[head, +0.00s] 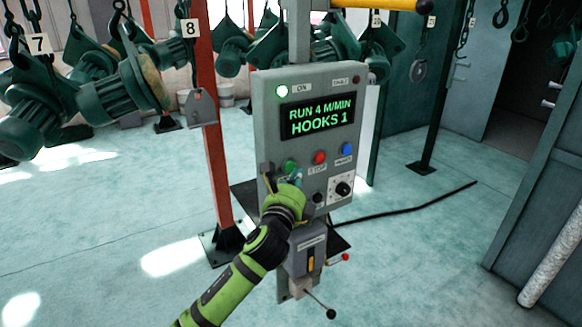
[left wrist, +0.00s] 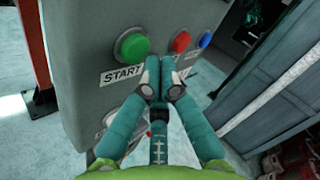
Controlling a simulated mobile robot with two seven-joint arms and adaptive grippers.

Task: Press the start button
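The green start button (head: 290,166) is on the grey control panel (head: 264,115), left of a red button (head: 319,157) and a blue button (head: 346,149). My left gripper (head: 294,179) is in front of the panel, just below the start button. In the left wrist view its fingertips (left wrist: 161,68) are together and empty, to the lower right of the button. I cannot tell whether they touch the panel. My right gripper is not in view.
A black knob (head: 343,188) and a grey lever box (head: 306,250) sit lower. A red post (head: 208,120) stands left; green hoist parts (head: 120,85) hang behind it.

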